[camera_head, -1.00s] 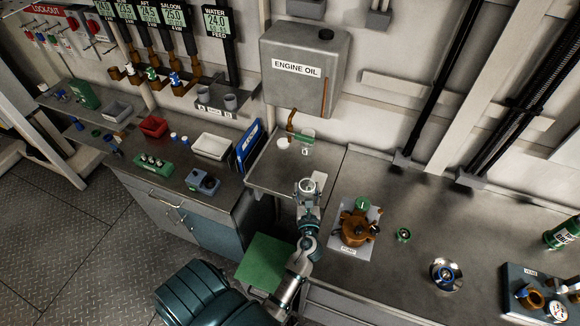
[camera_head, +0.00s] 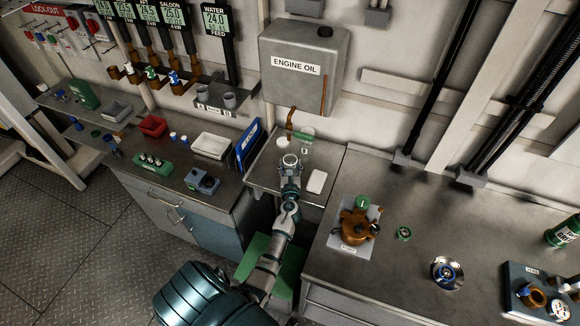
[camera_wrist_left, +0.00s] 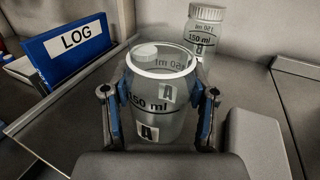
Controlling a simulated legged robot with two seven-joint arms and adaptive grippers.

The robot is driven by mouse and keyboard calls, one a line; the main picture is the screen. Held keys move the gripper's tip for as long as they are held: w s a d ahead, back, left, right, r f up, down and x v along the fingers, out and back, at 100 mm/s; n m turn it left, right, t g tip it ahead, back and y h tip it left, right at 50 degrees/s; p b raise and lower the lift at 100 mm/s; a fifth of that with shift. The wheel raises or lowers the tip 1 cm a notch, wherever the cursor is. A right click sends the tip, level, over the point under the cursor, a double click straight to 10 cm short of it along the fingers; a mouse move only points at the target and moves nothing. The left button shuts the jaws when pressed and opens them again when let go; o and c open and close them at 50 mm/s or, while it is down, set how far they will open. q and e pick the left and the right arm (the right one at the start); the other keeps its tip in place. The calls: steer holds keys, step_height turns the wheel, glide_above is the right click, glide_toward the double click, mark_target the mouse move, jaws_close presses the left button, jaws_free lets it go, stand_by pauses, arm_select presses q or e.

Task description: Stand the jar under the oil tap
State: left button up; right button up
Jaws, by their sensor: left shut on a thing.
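My left gripper (camera_head: 290,168) is shut around a clear jar marked A and 150 ml (camera_wrist_left: 155,115). Its two blue-padded fingers press on opposite sides, and the jar stands upright with its mouth open. Whether its base touches the shelf cannot be told. The oil tap (camera_head: 291,122) is a copper pipe under the grey engine oil tank (camera_head: 300,92). The held jar is nearer to me than the tap, not under its outlet. A second clear jar (camera_wrist_left: 207,32) stands just behind, also seen beside the tap in the head view (camera_head: 307,146). My right gripper is not in view.
A white round lid (camera_head: 282,142) lies on the small shelf (camera_head: 262,178), and a white pad (camera_head: 317,182) lies to the right of my gripper. A blue log binder (camera_head: 247,147) stands at the shelf's left. A brown pump (camera_head: 357,225) stands on the right bench.

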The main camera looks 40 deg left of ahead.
arm_select(q)
steer(key=shift+r, duration=0.15)
steer(key=shift+a+f, duration=0.2)
steer(key=shift+f, duration=0.1)
steer(key=o, duration=1.2)
steer(key=shift+a, duration=0.1)
steer(key=shift+c, duration=0.2)
steer(key=shift+o, duration=0.5)
steer(key=shift+a, duration=0.1)
steer(key=shift+d+r, duration=0.2)
steer(key=shift+r, duration=0.05)
steer(key=v, duration=1.2)
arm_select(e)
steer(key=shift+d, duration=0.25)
arm_select(q)
steer(key=shift+f, duration=0.15)
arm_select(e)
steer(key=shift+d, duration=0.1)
